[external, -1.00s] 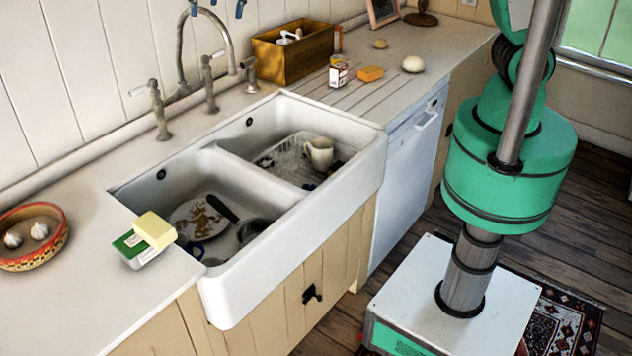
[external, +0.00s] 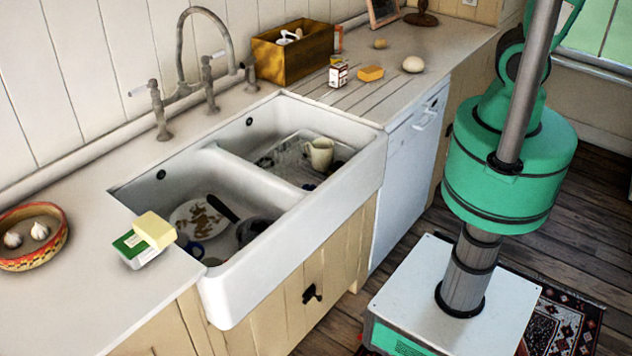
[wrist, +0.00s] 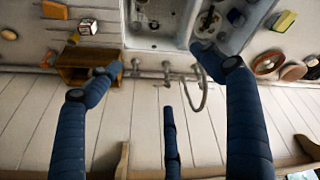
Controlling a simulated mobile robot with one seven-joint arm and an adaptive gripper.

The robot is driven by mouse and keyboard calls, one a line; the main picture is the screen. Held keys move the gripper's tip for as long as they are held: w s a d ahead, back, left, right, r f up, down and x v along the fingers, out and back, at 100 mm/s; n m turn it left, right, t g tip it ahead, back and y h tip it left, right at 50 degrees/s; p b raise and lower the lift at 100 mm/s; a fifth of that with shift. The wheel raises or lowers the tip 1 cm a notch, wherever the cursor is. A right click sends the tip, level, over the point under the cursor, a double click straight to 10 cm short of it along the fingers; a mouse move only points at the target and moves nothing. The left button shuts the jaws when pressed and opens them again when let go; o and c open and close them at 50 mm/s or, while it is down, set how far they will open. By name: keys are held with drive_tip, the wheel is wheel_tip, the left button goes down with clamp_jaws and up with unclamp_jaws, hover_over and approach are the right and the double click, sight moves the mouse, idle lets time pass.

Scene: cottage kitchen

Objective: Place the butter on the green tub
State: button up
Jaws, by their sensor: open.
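The butter (external: 154,230), a pale yellow block, lies on top of the green tub (external: 135,252), off-centre toward the tub's upper right. The tub has a white body and a green lid and stands on the counter left of the sink. In the wrist view the butter (wrist: 286,20) shows small at the upper right, with a bit of green beside it. My gripper (wrist: 155,62) is open and empty, its blue fingers spread wide, high above the counter and well away from the butter. It is outside the external view.
A patterned bowl with garlic (external: 30,237) stands left of the tub. The double sink (external: 225,290) holds dishes. The tall tap (external: 180,60) and a wooden box (external: 291,50) stand along the wall. A small carton (external: 338,74), an orange block (external: 370,74) and round items lie on the drainboard.

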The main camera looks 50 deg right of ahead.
drive_tip(key=s+d+f+m+t, duration=0.1)
drive_tip(key=s+d+f+m, duration=0.2)
drive_tip(key=s+d+m, duration=0.2)
drive_tip(key=s+d+f+m+h, duration=0.1)
drive_tip(key=s+d+f+m, duration=0.2)
drive_tip(key=s+d+m, duration=0.2)
drive_tip(key=s+d, duration=0.3)
drive_tip(key=s, duration=0.4)
drive_tip(key=shift+d+t, duration=0.25)
drive_tip(key=shift+t, duration=0.15)
drive_tip(key=shift+s+f, duration=0.1)
wheel_tip(320, 180, down, 9)
drive_tip(key=b, duration=0.9)
drive_tip(key=shift+f+b, duration=0.2)
drive_tip(key=shift+b, duration=0.1)
drive_tip(key=shift+o, duration=0.6)
drive_tip(key=shift+r, duration=0.1)
